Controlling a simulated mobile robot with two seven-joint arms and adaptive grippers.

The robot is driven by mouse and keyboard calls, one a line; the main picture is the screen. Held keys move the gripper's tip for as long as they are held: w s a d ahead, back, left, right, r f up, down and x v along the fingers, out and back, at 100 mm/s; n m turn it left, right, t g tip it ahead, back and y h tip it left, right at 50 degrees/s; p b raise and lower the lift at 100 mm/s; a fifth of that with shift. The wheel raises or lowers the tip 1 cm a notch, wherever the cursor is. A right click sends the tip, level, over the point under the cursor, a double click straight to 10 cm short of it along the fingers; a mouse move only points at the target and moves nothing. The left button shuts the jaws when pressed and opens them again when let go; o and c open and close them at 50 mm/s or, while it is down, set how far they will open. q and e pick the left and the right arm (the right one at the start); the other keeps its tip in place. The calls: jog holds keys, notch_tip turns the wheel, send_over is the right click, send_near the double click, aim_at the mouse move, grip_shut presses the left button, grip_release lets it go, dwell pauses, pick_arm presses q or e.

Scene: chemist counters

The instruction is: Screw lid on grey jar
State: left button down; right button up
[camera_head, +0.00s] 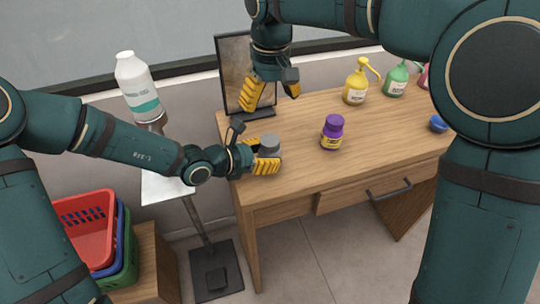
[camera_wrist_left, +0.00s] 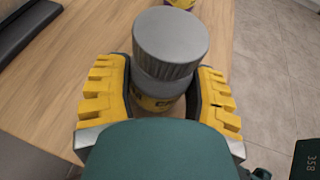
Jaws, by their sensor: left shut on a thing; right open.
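The grey jar (camera_head: 269,144) stands near the left end of the wooden desk. My left gripper (camera_head: 273,160) is shut around its body, with yellow fingers on both sides. In the left wrist view the jar's yellow label (camera_wrist_left: 157,104) shows between the fingers, and a ridged grey lid (camera_wrist_left: 171,42) sits on top. I cannot tell whether the lid is tight. My right gripper (camera_head: 270,99) is open and empty, with its fingers pointing down above and behind the jar.
A purple-lidded jar (camera_head: 332,133) stands to the right on the desk (camera_head: 350,175). A dark-framed screen (camera_head: 235,75) stands behind. Yellow (camera_head: 356,84) and green (camera_head: 396,79) pump bottles and a blue item (camera_head: 438,124) are farther right. A white bottle (camera_head: 137,85) is at the left.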

pick_arm(q)
jog(key=shift+c, duration=0.8)
grip_release()
jog(key=shift+r, duration=0.15)
jog(key=v, duration=1.1)
jog(key=shift+s+a, duration=0.25)
jog(key=shift+a, duration=0.1)
